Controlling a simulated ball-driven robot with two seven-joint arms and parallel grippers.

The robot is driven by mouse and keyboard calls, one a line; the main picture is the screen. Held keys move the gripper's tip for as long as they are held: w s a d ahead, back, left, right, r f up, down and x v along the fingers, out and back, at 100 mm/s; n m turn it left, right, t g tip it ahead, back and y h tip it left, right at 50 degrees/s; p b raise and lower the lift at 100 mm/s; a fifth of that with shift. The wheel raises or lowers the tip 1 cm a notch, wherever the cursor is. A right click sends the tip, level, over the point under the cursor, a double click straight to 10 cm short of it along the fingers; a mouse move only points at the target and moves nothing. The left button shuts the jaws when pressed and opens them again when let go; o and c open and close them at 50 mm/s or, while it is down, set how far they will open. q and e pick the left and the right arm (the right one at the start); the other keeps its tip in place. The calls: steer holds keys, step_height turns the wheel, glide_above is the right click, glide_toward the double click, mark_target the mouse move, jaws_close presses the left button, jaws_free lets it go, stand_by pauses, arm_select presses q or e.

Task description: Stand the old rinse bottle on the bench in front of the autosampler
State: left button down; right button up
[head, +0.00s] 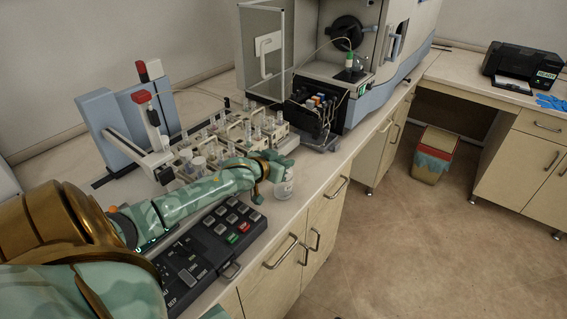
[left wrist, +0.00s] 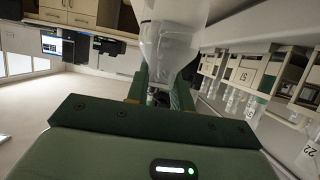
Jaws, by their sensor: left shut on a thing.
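The rinse bottle (head: 285,187) is a clear, whitish bottle near the bench's front edge, in front of the autosampler (head: 125,120). It looks about upright in the head view; I cannot tell whether its base touches the bench (head: 315,168). My left gripper (head: 276,171) is shut on the bottle, reaching it from the left. In the left wrist view the bottle (left wrist: 175,35) sits between the dark green fingers (left wrist: 160,92), its narrowing part towards the palm. My right gripper is not in view.
Racks of vials (head: 225,135) stand close behind the gripper. A black keypad box (head: 215,240) lies on the bench at the near side. The spectrometer (head: 350,65) stands farther back. A small strip of bench right of the bottle is clear.

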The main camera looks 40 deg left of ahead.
arm_select(q)
steer(key=c, duration=1.2)
jaws_free()
steer(key=shift+f, duration=0.15)
steer(key=p+v, duration=0.3)
steer(key=v, duration=0.9)
steer(key=shift+p, duration=0.4)
steer(key=shift+d, duration=0.1)
